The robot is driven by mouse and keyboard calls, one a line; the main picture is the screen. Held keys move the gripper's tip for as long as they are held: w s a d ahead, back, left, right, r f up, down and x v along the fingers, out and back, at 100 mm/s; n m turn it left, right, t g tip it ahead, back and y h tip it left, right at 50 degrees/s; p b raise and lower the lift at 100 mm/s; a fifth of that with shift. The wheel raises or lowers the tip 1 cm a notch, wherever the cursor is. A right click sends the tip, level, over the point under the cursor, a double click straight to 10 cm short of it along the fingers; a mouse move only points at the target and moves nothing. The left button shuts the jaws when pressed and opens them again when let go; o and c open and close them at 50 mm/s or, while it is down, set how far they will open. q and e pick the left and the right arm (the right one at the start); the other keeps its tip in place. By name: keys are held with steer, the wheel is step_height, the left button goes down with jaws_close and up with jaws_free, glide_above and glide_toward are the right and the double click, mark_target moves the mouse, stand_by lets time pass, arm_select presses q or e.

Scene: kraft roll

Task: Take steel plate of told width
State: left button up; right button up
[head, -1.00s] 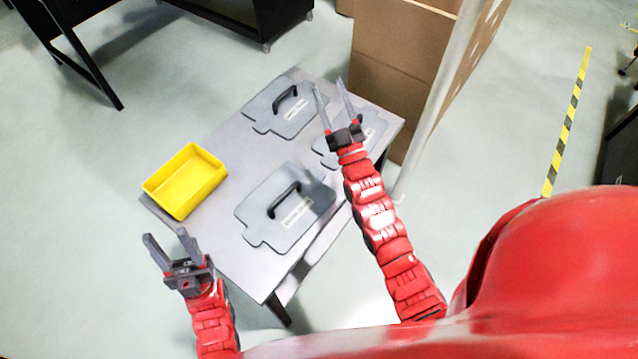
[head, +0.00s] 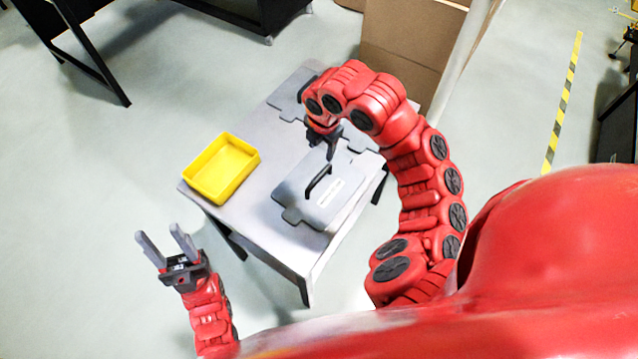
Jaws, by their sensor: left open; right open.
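A grey steel plate (head: 341,201) with a black handle (head: 318,182) and a white label lies flat on the table at the front. A second grey plate (head: 287,94) lies at the back left, partly hidden by my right arm. A third plate (head: 358,140) is mostly hidden behind my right gripper. My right gripper (head: 331,152) is open and points down above the table, just behind the front plate's handle; I cannot tell its height. My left gripper (head: 160,242) is open and empty, off the table's left front side. The label text is too small to read.
A yellow bin (head: 222,168) stands empty on the left end of the grey table (head: 258,221). Cardboard boxes (head: 408,45) stand behind the table. A black-framed table (head: 70,50) is at the back left. The floor at left is clear.

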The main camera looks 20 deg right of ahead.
steer(key=b, duration=0.3)
glide_toward(319, 176)
steer(key=f, duration=0.1)
steer(key=w+f, duration=0.1)
steer(key=f, duration=0.3)
steer(key=shift+w+d+f, duration=0.1)
steer(key=shift+w+d, duration=0.05)
steer(key=shift+w, duration=0.25)
steer(key=f+p, duration=0.2)
steer(key=f, duration=0.1)
steer(key=shift+s+f+p, duration=0.25)
steer(key=shift+p, duration=0.15)
steer(key=shift+w+f, duration=0.25)
steer(key=shift+f, duration=0.7)
jaws_close()
